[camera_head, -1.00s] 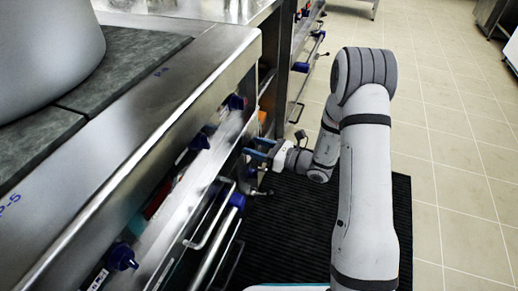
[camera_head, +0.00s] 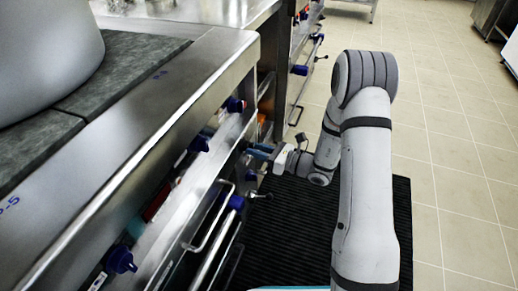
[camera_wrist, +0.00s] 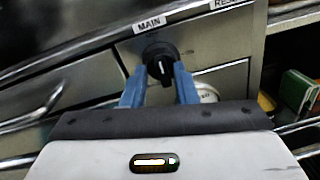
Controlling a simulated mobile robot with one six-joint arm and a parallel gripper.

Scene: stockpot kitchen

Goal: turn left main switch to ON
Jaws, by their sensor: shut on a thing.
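The main switch is a round black knob (camera_wrist: 161,60) with a white pointer line, below a "MAIN" label (camera_wrist: 150,22) in the wrist view. The pointer stands close to upright in that picture. My gripper (camera_wrist: 159,74) has its two blue fingers on either side of the knob and is shut on it. In the head view my gripper (camera_head: 262,151) is at the front panel of the steel stove, and the knob itself is hidden there. No ON or OFF marks can be read.
Several blue knobs, such as one at the lower left (camera_head: 120,260), sit along the stove front. Metal handles (camera_head: 212,215) stick out below them. A dark ribbed mat (camera_head: 290,235) lies on the floor. A large pot (camera_head: 45,55) stands on top.

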